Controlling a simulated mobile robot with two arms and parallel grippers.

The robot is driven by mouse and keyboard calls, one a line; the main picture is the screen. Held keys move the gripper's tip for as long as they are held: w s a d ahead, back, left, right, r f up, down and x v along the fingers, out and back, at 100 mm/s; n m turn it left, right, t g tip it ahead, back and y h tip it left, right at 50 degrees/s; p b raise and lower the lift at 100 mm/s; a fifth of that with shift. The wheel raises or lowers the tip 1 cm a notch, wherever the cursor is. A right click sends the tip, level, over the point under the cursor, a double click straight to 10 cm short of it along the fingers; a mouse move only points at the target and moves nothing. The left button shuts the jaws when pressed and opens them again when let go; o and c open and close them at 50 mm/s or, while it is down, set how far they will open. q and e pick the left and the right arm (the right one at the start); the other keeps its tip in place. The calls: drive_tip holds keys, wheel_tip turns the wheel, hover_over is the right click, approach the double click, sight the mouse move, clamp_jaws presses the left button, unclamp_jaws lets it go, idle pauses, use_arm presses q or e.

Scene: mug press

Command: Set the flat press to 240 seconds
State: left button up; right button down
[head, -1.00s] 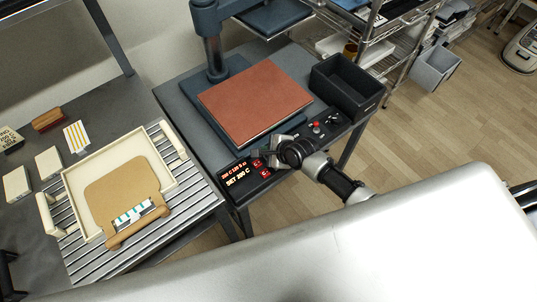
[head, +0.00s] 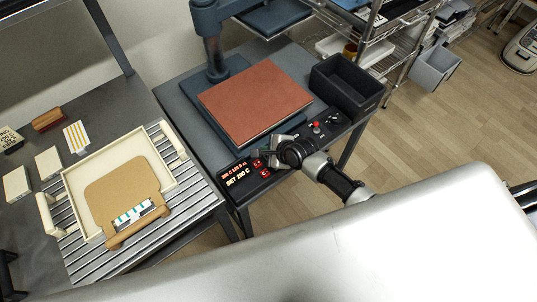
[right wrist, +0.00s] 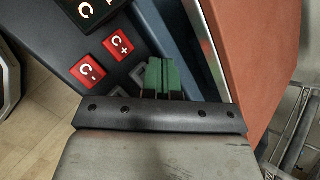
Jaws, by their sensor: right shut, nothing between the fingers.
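The flat press (head: 220,78) has a red-brown pad (head: 256,100) on its bed. Its control panel runs along the front edge, with a lit display (head: 235,174) showing a small red line above a line with "SET" and "C"; the digits are too small to read surely. Red buttons C+ (right wrist: 118,45) and C- (right wrist: 87,72) show in the right wrist view, with two dark buttons (right wrist: 137,76) beside them. My right gripper (right wrist: 162,72) is shut and empty, its green tips over the panel by the dark buttons. I cannot tell whether they touch. My left gripper is out of view.
A black bin (head: 346,86) stands right of the pad, beside a panel section with a red knob (head: 316,127). At left, a slatted table holds a cream tray (head: 72,188) with a tan board (head: 120,195). A wire shelf stands behind.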

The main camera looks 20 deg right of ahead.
drive_tip(key=shift+f, duration=0.15)
drive_tip(key=shift+f, duration=0.25)
drive_tip(key=shift+f+b, duration=0.35)
drive_tip(key=shift+f, duration=0.15)
idle(0.8)
drive_tip(key=shift+r, duration=0.1)
drive_tip(key=shift+r+p, duration=0.8)
drive_tip(key=shift+p, duration=0.3)
wheel_tip(320, 180, up, 5)
drive_tip(key=p, duration=0.5)
drive_tip(key=shift+r+p, duration=0.1)
drive_tip(key=shift+p, duration=0.25)
